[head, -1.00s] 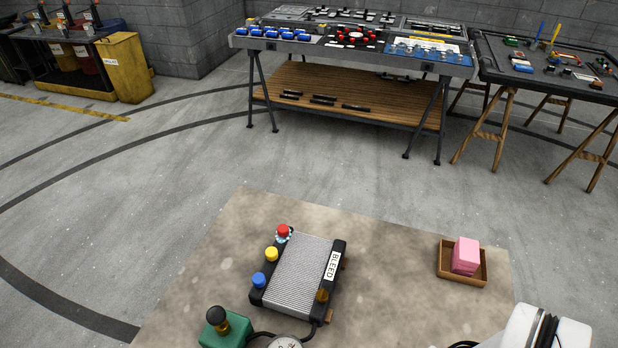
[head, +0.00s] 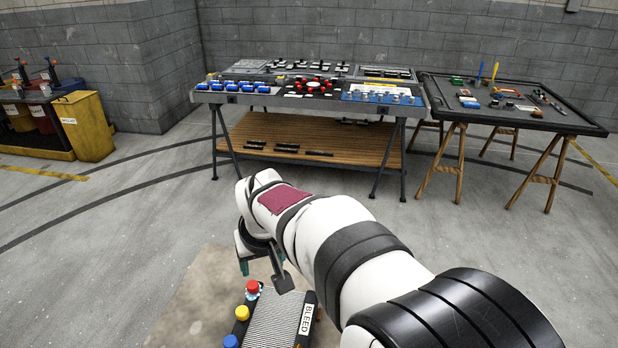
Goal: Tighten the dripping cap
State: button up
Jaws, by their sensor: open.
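The radiator (head: 275,318), a ribbed grey block with dark ends and a BLEED label (head: 306,318), shows at the bottom of the head view, its lower part cut off. Along its left side stand a red cap (head: 252,287), a yellow cap (head: 242,313) and a blue cap (head: 231,341). Pale bluish-white beads ring the base of the red cap. My gripper (head: 264,275) is open and points down close above the red cap. I see no grip on the cap, and cannot tell whether a finger touches it.
My arm covers the right of the worktop (head: 190,310). Behind stand a bench (head: 315,135) with coloured parts and a trestle table (head: 515,105) with tools. A yellow bin (head: 82,125) stands at the far left. The floor between is clear.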

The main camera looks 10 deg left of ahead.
aim_at(253, 285)
jog(key=shift+n, duration=0.3)
jog(key=x, duration=0.5)
jog(key=a+x, duration=0.1)
jog(key=x, duration=0.5)
jog(key=a+x, duration=0.1)
jog(key=x, duration=0.5)
jog(key=shift+w+a+r, duration=0.25)
jog(key=shift+r, duration=0.15)
grip_shut()
